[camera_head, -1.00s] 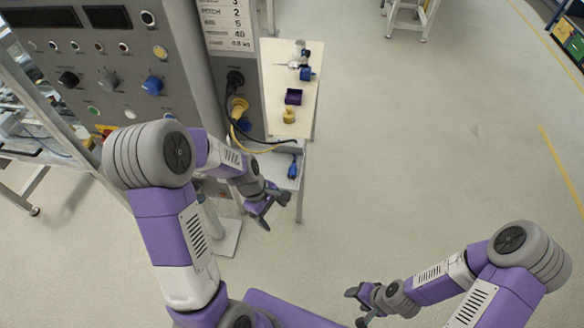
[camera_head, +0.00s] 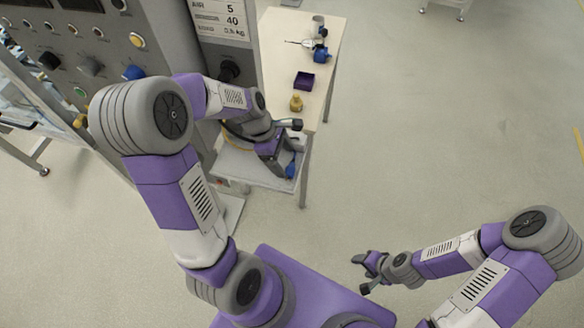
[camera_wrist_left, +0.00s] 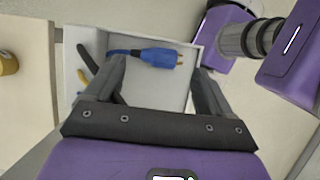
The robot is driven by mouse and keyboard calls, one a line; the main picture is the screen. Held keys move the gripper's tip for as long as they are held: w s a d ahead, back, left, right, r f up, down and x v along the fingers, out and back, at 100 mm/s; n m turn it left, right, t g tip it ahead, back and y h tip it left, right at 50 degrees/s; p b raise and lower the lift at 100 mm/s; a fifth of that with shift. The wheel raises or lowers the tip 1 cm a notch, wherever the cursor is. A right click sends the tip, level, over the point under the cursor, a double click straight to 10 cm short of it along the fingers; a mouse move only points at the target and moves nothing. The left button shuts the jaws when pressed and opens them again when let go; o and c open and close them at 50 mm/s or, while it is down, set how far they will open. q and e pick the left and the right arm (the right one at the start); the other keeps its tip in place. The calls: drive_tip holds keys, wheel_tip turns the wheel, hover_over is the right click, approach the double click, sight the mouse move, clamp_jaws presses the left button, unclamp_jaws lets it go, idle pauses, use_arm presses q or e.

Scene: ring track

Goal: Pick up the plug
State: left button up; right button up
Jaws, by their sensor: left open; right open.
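A blue plug (camera_wrist_left: 152,57) with metal prongs lies on the floor of a shallow light grey tray (camera_wrist_left: 165,92) in the left wrist view. In the head view only a small blue part of the plug (camera_head: 291,170) shows beside my left gripper. My left gripper (camera_head: 284,148) is open over the tray. In the left wrist view its fingers (camera_wrist_left: 158,72) are spread, with the plug lying across the space just beyond them. Nothing is held. My right gripper (camera_head: 362,273) is open and empty over the floor, far from the tray.
A bench (camera_head: 317,105) beyond the tray holds a purple box (camera_head: 304,81), a yellow piece (camera_head: 296,102) and blue-and-grey items (camera_head: 320,52). A control panel (camera_head: 88,50) stands to the left. Dark and yellow items (camera_wrist_left: 85,62) lie at the tray's left.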

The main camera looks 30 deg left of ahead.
sight(292, 168)
use_arm(q)
drive_tip(key=b+x, duration=0.1)
drive_tip(key=x, duration=0.4)
drive_tip(key=shift+d+b, duration=0.2)
drive_tip(key=shift+b, duration=0.15)
drive_tip(key=shift+r, duration=0.1)
drive_tip(key=shift+w, duration=0.1)
drive_tip(key=c, duration=1.1)
